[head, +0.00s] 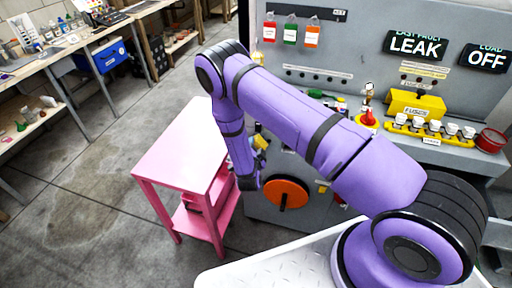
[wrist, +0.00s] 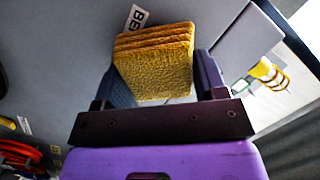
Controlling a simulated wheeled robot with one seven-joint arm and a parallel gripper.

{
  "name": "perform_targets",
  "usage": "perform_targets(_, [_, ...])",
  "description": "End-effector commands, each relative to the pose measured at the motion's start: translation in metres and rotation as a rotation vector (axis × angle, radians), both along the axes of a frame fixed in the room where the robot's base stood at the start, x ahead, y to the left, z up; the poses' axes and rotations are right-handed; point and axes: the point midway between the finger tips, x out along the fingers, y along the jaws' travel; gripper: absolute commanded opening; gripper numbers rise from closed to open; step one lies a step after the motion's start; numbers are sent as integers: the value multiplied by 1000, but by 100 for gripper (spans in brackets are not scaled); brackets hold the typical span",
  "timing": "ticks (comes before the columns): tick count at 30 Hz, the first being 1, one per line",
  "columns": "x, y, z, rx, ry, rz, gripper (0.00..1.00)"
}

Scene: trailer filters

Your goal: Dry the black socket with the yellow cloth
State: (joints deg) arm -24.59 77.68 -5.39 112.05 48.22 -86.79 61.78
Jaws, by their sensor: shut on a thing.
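The yellow cloth (wrist: 155,72) is a folded, layered, rough-textured pad in the wrist view. My gripper (wrist: 165,82) is shut on it, with one dark finger at each side. A grey panel surface lies behind the cloth; I cannot tell whether they touch. In the head view my purple arm reaches down beside the pink cart, and its fingers are not clear there. I cannot make out the black socket in either view.
The pink cart (head: 183,147) stands left of my forearm. The grey machine carries an orange disc (head: 286,194), a lit LEAK sign (head: 415,45) and an OFF sign (head: 486,58). A white partial label (wrist: 135,18) is behind the cloth. The floor at left is open.

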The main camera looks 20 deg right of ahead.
Motion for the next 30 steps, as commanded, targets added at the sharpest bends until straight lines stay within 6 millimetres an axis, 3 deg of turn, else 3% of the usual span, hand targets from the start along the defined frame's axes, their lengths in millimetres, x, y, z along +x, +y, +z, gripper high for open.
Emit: perform_targets(30, [-57,41,0,0,1,1,46])
